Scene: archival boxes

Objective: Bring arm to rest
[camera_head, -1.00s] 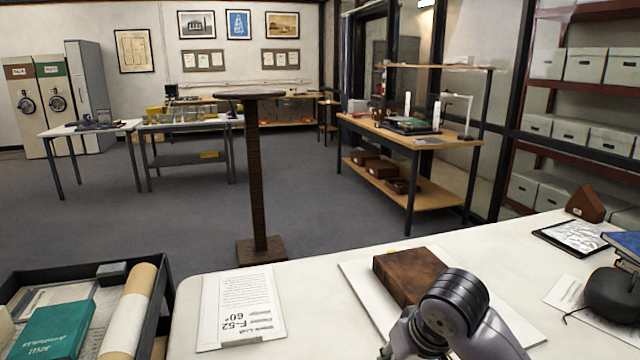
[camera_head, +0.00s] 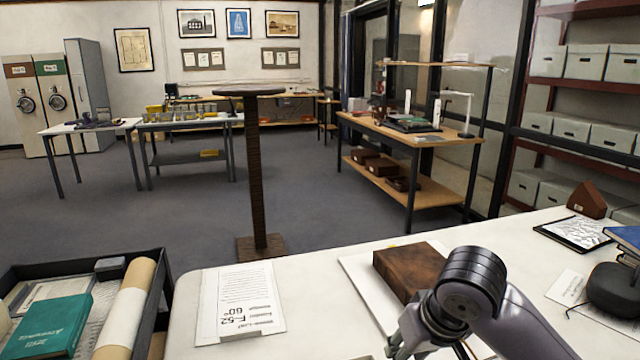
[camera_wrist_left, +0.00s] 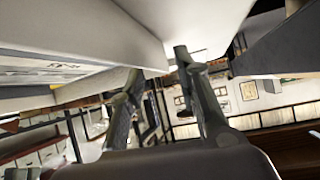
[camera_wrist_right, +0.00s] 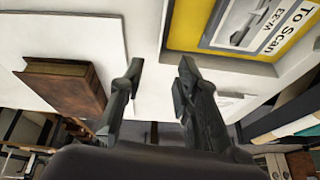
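My right arm (camera_head: 470,295) reaches over the white table (camera_head: 330,285) in the head view, beside a brown leather book (camera_head: 408,272). My right gripper (camera_wrist_right: 160,65) is open and empty in the right wrist view. Its fingers stand apart above the white table surface, right of the brown book (camera_wrist_right: 62,88). My left gripper (camera_wrist_left: 158,63) is open and empty in the left wrist view, close to a white surface's edge. The left arm is not in the head view.
A black crate (camera_head: 160,268) at lower left holds a teal book (camera_head: 52,325) and a rolled paper tube (camera_head: 125,310). A printed card (camera_head: 238,305) lies on the table. A tablet (camera_head: 575,232) and blue books (camera_head: 625,238) are at right. A yellow-bordered sign (camera_wrist_right: 190,38) shows at upper right of the right wrist view.

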